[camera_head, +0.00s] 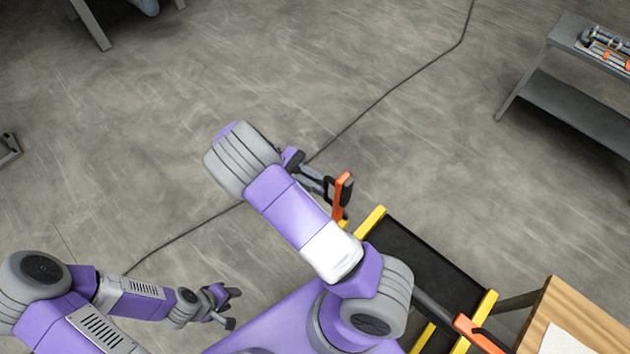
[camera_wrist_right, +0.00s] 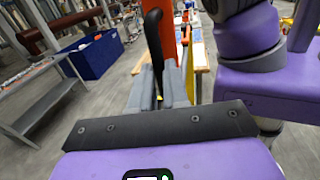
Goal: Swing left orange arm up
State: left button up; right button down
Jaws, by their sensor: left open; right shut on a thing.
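An orange arm (camera_head: 343,190) with a black handle (camera_head: 330,188) stands out at the upper left corner of the black and yellow press frame. My right gripper (camera_head: 325,186) is shut on the black handle. The right wrist view shows the looped black handle (camera_wrist_right: 153,42) between the grey fingers, with the orange arm (camera_wrist_right: 168,32) just behind it. A second orange arm (camera_head: 472,331) lies at the frame's lower right, partly cut off. My left gripper (camera_head: 226,303) is open and empty above the floor, apart from the press.
The dark press bed (camera_head: 425,262) has yellow edges (camera_head: 369,222). A wooden table (camera_head: 565,315) is at the lower right. A grey bench (camera_head: 575,95) stands at the upper right. A cable (camera_head: 385,95) crosses the otherwise clear floor. A blue bin (camera_wrist_right: 95,55) shows in the wrist view.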

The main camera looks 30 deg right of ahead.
dwell(0.3)
jog(key=c, duration=1.1)
grip_release()
jog(key=shift+w+f, duration=0.1)
jog(key=shift+r, duration=5.05)
jog(key=shift+f, duration=5)
jog(key=shift+r, duration=0.1)
